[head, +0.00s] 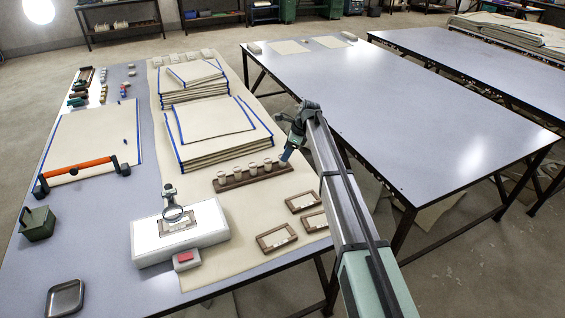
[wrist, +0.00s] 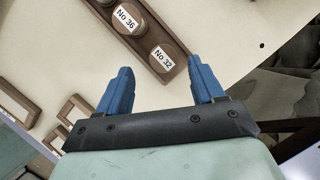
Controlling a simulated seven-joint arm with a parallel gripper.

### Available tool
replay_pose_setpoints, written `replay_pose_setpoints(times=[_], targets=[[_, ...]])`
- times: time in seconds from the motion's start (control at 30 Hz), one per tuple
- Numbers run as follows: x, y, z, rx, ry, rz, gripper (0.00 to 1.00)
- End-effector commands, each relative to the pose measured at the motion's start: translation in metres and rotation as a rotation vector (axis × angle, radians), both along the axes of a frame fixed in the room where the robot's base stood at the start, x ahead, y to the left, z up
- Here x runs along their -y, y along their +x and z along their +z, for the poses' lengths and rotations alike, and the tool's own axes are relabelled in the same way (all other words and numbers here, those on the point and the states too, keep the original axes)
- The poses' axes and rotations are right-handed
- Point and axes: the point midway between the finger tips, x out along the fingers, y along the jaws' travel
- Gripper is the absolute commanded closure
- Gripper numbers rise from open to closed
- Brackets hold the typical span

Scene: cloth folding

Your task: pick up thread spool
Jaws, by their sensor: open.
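A brown wooden rack (head: 240,184) holds a row of several pale thread spools (head: 251,169) on the cloth-covered table. In the wrist view, two spools show their labels: "No 36" (wrist: 127,18) and "No 32" (wrist: 162,58), both in the rack (wrist: 178,46). My gripper (head: 285,159) is at the right end of the row in the head view. In the wrist view, my gripper (wrist: 160,66) is open, with blue fingers apart and nothing held. The No 32 spool appears between the fingertips in the picture. I cannot tell the height gap. The other labels are hidden.
Small wooden frames (head: 276,238) lie in front of the rack. A white box with a magnifier stand (head: 180,245) is at front left. Folded cloth stacks (head: 222,142) lie behind the rack. The long table (head: 420,120) to the right is mostly clear.

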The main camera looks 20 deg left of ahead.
Motion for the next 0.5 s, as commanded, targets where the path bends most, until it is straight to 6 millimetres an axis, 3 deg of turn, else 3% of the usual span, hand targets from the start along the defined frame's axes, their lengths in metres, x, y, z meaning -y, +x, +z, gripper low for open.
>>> replay_pose_setpoints(times=[0.17,0.5], targets=[[-0.004,0.001,-0.007,0.001,0.0,0.001,0.33],[-0.02,0.001,-0.044,0.0,0.0,0.001,0.33]])
